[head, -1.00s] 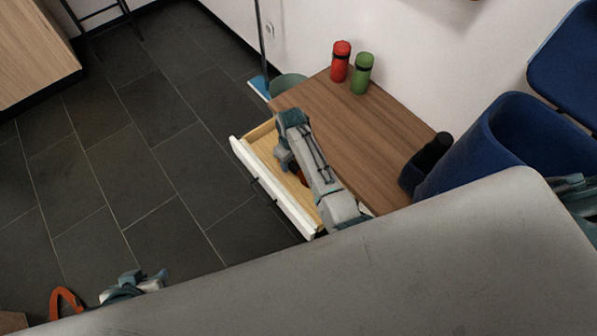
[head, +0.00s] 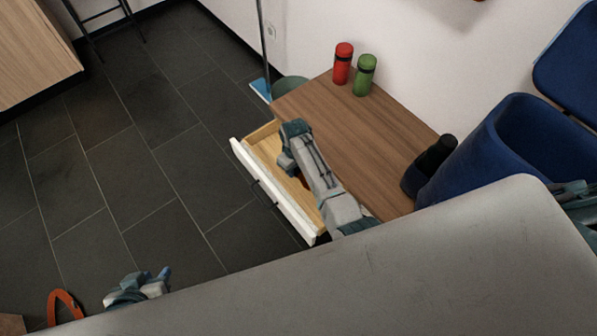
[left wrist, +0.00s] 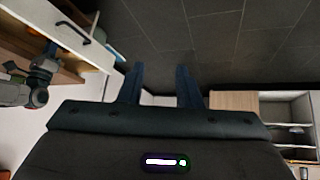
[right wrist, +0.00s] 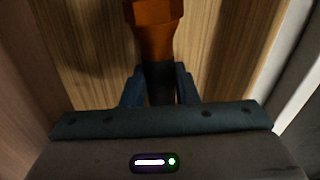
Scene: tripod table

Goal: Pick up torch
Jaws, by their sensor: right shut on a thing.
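The torch (right wrist: 155,28) is orange with a dark grip, and it lies over the wooden floor of the open drawer in the right wrist view. My right gripper (right wrist: 160,88) is shut on the torch's dark part, with one finger on each side. In the head view my right gripper (head: 289,162) reaches down into the drawer, and my arm hides most of the torch. I cannot tell whether the torch touches the drawer floor. My left gripper (head: 165,273) is over the dark floor at lower left. Its fingers stand apart and empty in the left wrist view (left wrist: 160,88).
The white-fronted drawer (head: 272,195) stands open from a wooden table (head: 375,130). A red flask (head: 342,63) and a green flask (head: 363,75) stand at its back. A black item (head: 436,155) and a blue bin (head: 470,160) are at right. An orange curved object (head: 68,300) is lower left.

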